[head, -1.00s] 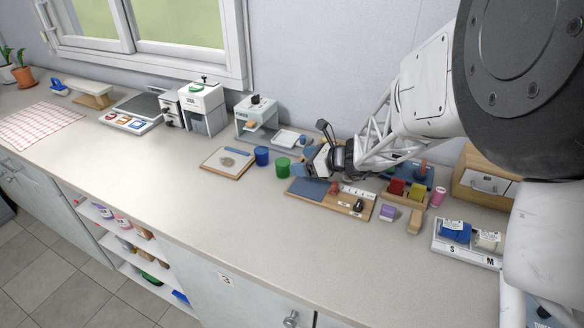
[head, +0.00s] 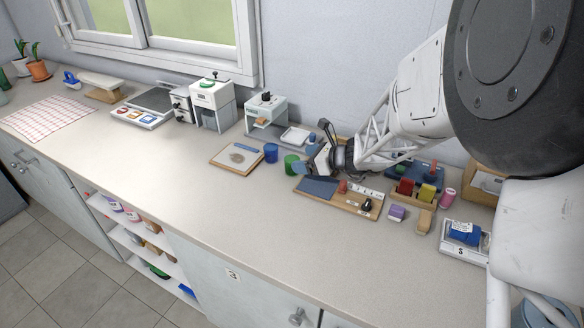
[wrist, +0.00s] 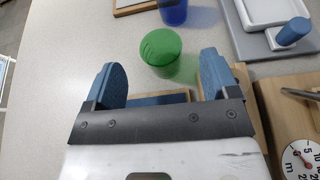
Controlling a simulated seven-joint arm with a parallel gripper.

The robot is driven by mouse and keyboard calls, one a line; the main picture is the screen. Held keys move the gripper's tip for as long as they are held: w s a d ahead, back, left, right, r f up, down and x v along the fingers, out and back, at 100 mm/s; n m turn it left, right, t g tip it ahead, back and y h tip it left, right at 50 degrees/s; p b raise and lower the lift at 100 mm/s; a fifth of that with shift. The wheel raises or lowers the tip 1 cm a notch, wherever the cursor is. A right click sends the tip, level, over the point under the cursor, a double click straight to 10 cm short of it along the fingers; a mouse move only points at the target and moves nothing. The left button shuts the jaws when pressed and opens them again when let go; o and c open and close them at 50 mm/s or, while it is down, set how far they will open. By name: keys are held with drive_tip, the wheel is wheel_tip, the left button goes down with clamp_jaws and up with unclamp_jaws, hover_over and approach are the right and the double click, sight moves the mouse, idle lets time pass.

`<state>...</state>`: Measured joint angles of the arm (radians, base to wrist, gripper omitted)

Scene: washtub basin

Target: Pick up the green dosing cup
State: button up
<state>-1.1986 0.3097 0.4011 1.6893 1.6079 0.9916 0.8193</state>
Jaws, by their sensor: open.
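The green dosing cup (head: 292,164) stands on the counter beside a blue cup (head: 271,153). In the wrist view the green cup (wrist: 160,50) is just beyond my fingertips, roughly midway between them, with a little space ahead of the jaws. My gripper (wrist: 158,80) is open and empty, its two blue fingers apart. In the head view my gripper (head: 308,168) is low over the counter, close to the right of the green cup. The blue cup also shows at the top of the wrist view (wrist: 173,12).
A wooden board with a blue pad (head: 318,188) lies under and in front of my gripper. A framed tray (head: 237,157) lies left of the cups. Behind stands a white machine (head: 265,115). A purple block (head: 396,213) is at right. The front counter is clear.

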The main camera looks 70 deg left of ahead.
sight(286, 159)
drive_tip(key=shift+x, duration=2.55)
drive_tip(key=shift+f, duration=0.1)
drive_tip(key=c, duration=1)
drive_tip(key=shift+r, duration=5)
